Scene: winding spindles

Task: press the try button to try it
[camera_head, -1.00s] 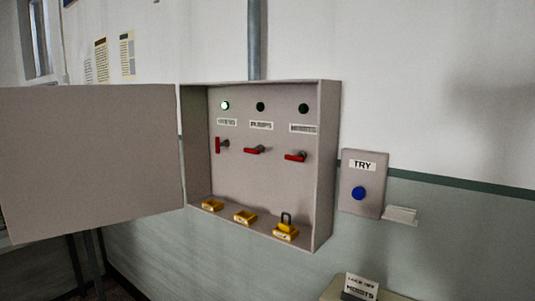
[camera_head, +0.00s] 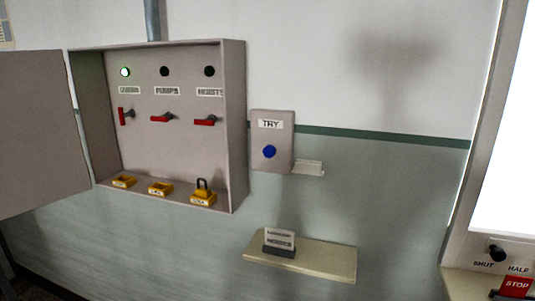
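The TRY box (camera_head: 283,160) is a grey box on the wall, right of the open cabinet. Its blue try button (camera_head: 269,152) sits below a white TRY label (camera_head: 270,124). Nothing touches the button. Neither of my grippers shows in the head view.
The open cabinet (camera_head: 238,130) holds three red-handled switches, the left one upright and the other two sideways, with only the left lamp (camera_head: 125,72) lit. A padlock (camera_head: 203,192) sits in its right yellow tray. A small shelf (camera_head: 320,262) bears a card. A red STOP sign (camera_head: 515,286) is lower right.

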